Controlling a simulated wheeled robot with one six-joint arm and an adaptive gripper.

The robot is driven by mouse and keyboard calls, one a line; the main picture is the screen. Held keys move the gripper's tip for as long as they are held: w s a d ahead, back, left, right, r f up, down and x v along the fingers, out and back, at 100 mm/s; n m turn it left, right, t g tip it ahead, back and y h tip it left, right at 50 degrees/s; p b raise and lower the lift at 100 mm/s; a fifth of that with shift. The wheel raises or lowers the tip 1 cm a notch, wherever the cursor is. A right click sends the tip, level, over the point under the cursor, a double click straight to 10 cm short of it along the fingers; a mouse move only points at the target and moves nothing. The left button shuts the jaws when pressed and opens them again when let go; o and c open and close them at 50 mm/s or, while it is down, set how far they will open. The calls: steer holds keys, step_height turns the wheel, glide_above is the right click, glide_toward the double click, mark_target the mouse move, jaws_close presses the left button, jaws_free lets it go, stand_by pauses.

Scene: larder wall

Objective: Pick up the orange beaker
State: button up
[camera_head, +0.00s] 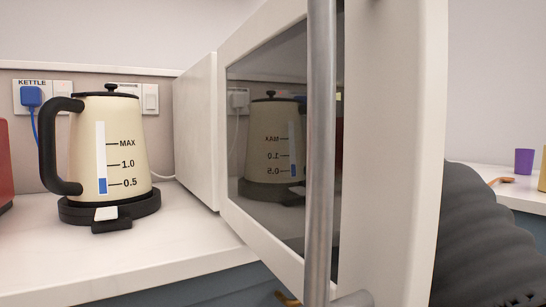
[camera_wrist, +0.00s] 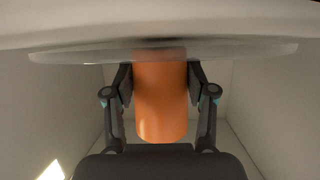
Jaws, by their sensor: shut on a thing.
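The orange beaker (camera_wrist: 161,112) shows in the middle of the wrist view. My gripper (camera_wrist: 160,82) is shut on it, with one dark finger on each side. A clear glass plate (camera_wrist: 245,50) spans the top of the wrist view, at the beaker's far end. I cannot tell whether the beaker touches the plate. Pale walls stand on both sides, like the inside of a box. In the head view neither the beaker nor my gripper shows; the open microwave door (camera_head: 392,150) fills the middle.
The door's metal handle (camera_head: 320,150) stands close in front. A cream kettle (camera_head: 85,150) sits on its black base on the left counter (camera_head: 180,250). A purple cup (camera_head: 524,161) stands on the counter at far right. My dark ribbed arm cover is beside the door.

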steer(key=shift+s+d+r, duration=0.1)
steer(key=shift+r, duration=0.1)
steer(key=shift+r, duration=0.4)
steer(key=shift+s+r+p, duration=0.1)
steer(key=shift+r+p, duration=1.25)
steer(key=shift+r, duration=1.65)
steer(key=s+d+b, duration=0.3)
steer(key=s+d, duration=0.8)
steer(key=s, duration=0.5)
steer(key=shift+f, duration=0.1)
steer(key=shift+s, duration=0.1)
step_height(320, 180, up, 6)
steer(key=p, duration=0.6)
steer(key=shift+r, duration=0.2)
